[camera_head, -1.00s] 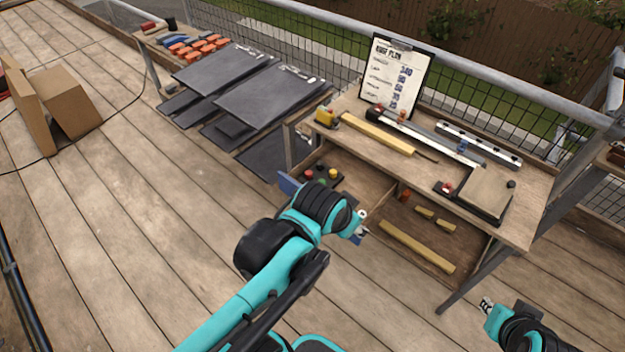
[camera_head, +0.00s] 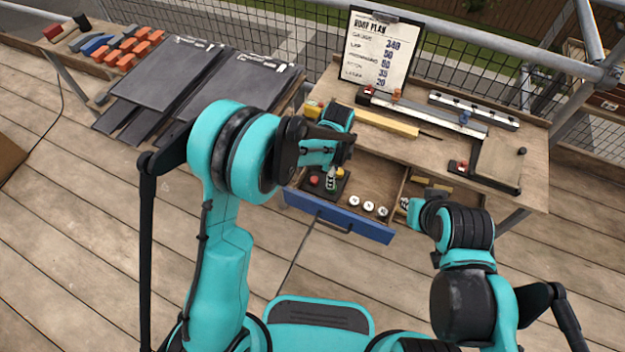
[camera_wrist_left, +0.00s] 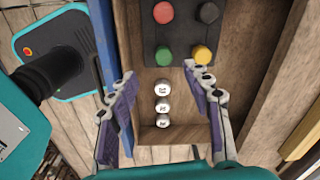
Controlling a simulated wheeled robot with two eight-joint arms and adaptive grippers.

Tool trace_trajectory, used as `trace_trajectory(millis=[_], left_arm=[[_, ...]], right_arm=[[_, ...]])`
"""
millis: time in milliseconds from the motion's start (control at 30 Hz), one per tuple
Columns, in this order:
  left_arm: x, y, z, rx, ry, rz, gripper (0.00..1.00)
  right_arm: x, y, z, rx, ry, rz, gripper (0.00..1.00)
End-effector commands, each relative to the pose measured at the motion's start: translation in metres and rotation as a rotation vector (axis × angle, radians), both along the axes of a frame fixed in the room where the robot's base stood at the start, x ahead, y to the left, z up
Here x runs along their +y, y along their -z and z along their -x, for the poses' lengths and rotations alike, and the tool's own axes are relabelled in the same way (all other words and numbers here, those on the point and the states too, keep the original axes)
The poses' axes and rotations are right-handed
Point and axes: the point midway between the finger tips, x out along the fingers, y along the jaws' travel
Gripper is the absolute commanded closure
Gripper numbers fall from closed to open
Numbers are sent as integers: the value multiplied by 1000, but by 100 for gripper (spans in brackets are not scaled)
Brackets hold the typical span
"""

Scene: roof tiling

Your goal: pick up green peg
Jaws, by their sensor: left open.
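The green peg (camera_wrist_left: 164,55) stands in a black block (camera_wrist_left: 184,38) in the left wrist view, at the block's near left corner. A red peg (camera_wrist_left: 163,12), a black peg (camera_wrist_left: 208,13) and a yellow peg (camera_wrist_left: 202,54) fill its other corners. My left gripper (camera_wrist_left: 160,72) is open and empty, its fingers to either side and the green peg in line between them. In the head view my left gripper (camera_head: 331,180) hangs over the block in the open drawer and partly hides it. My right gripper (camera_head: 406,204) is by the drawer's right part; its jaws are unclear.
The drawer's blue front (camera_head: 338,217) faces me. Several white round weights (camera_wrist_left: 163,105) lie beside the block. The bench top (camera_head: 425,150) above holds a yellow bar (camera_head: 385,122), a clipboard (camera_head: 383,50) and tools. Slate tiles (camera_head: 215,85) lie to the left.

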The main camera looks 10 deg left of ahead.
Motion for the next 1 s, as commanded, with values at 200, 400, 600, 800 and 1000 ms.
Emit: trace_trajectory(millis=[200,400,600,800,1000], left_arm=[[-2,26,-1,5,15,-2,50],[-3,45,-4,4,13,-2,50],[-4,76,-8,4,12,-2,50],[-4,80,-7,3,11,-2,50],[-4,80,-7,3,11,-2,82]], right_arm=[[0,10,0,0,0,0,81],[0,20,0,0,0,0,81],[0,37,0,0,0,0,81],[0,37,0,0,0,0,81],[0,36,0,0,0,0,81]])
